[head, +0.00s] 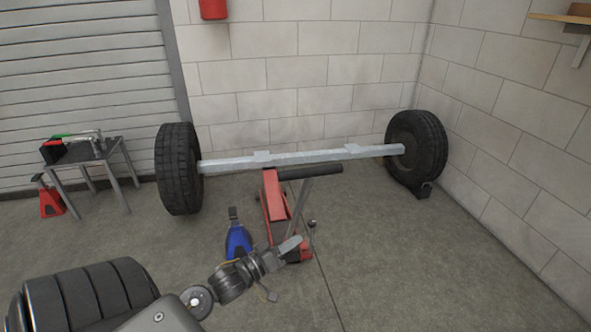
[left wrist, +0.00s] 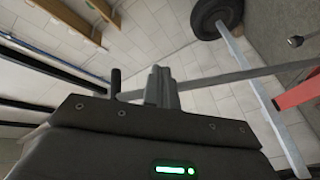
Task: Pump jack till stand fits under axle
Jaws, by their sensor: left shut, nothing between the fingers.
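The grey axle (head: 300,158) spans between the left tire (head: 180,170) and the right tire (head: 418,143). The red floor jack (head: 275,200) stands under the middle of the axle; a gap between them cannot be judged. Its grey handle rod (head: 298,208) rises to a black crossbar grip (head: 312,171). A blue stand (head: 238,240) is on the floor left of the jack, not under the axle. My left gripper (head: 292,244) is shut and empty, in front of the jack near the handle rod. It also shows in the left wrist view (left wrist: 163,84). My right gripper is not in view.
A small metal table (head: 120,146) with tools stands at the left, a red stand (head: 50,200) beside it. A black chock (head: 423,190) sits at the right tire. Stacked tires (head: 85,292) are at the lower left. The floor at right is clear.

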